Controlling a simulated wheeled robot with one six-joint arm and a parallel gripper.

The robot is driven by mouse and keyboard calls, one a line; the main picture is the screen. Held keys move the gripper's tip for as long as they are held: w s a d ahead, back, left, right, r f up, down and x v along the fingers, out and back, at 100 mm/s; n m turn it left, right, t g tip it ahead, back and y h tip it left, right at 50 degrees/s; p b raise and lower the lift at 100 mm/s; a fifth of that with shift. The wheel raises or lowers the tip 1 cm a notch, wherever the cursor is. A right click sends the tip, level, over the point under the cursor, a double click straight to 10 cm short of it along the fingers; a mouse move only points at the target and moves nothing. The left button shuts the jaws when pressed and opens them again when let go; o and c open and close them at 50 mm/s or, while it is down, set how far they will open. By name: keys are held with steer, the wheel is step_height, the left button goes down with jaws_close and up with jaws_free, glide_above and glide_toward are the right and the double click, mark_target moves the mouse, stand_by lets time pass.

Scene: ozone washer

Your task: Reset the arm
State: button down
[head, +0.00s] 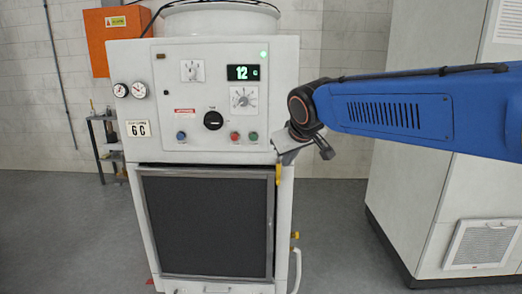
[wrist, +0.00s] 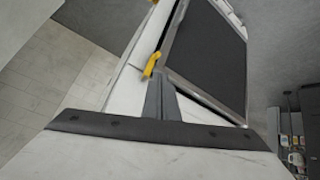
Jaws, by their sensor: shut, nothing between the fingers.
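My blue arm (head: 410,108) reaches in from the right in the head view. My gripper (head: 288,158) is at its end, by the right edge of the white washer's (head: 215,110) front, just above a yellow handle (head: 278,175). In the wrist view my gripper's grey fingers (wrist: 156,82) are together, with nothing seen between them. The yellow handle (wrist: 152,65) shows just beyond their tips. I cannot tell whether they touch it. The washer's dark door panel (wrist: 208,55) lies to the right of the fingers in that view.
An orange box (head: 112,30) hangs on the back wall. A large pale cabinet (head: 450,200) stands at right. Grey floor (head: 335,230) is free between washer and cabinet.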

steer(key=s+d+f+m+g+h, duration=0.1)
steer(key=s+d+f, duration=0.3)
steer(key=s+d, duration=0.35)
steer(key=s+d+f+m+g, duration=0.1)
steer(key=s+d+f+m, duration=0.1)
steer(key=s+d+f, duration=0.4)
steer(key=s+d+f+m, duration=0.1)
steer(key=s+d+f, duration=0.1)
steer(key=s, duration=0.4)
steer(key=s+d+f+g, duration=0.1)
steer(key=s+d+f, duration=0.2)
steer(key=s, duration=0.3)
steer(key=s+d+f+m, duration=0.1)
steer(key=s+d+f, duration=0.2)
steer(key=s+f, duration=0.2)
steer(key=shift+s+m+h, duration=0.3)
steer(key=shift+s, duration=0.5)
steer(key=shift+d, duration=0.1)
